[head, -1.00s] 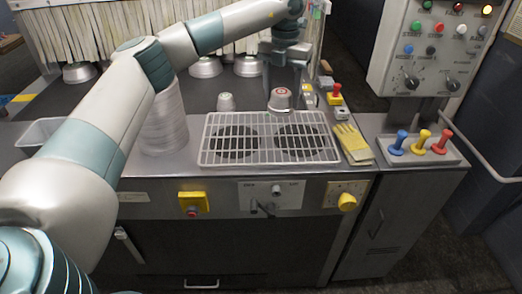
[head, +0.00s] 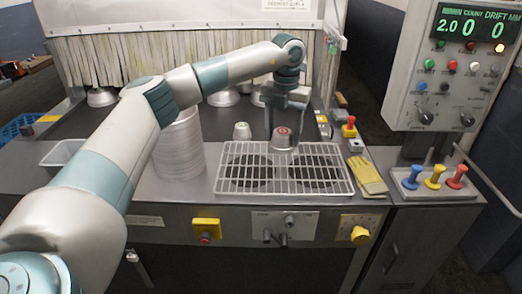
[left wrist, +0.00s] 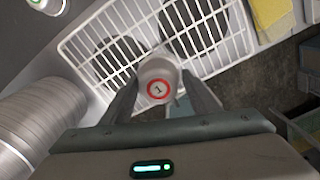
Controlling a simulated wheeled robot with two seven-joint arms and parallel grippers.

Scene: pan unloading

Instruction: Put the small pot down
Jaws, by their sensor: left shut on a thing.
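The small pot (head: 283,140) is grey metal with a red ring on its top. It appears at the back edge of the white wire rack (head: 285,193). My left gripper (head: 284,125) points down from above and is shut on this pot. In the left wrist view the pot (left wrist: 160,73) sits between the two fingers, its red-ringed top facing the camera and the rack (left wrist: 125,20) behind it. I cannot tell whether the pot touches the rack. My right gripper is not in view.
A second small pot with a green mark (head: 241,131) stands left of the gripper. A tall stack of round pans (head: 178,145) stands further left. Yellow gloves (head: 367,176) lie right of the rack. A red button box (head: 349,127) stands behind them. The rack's front is empty.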

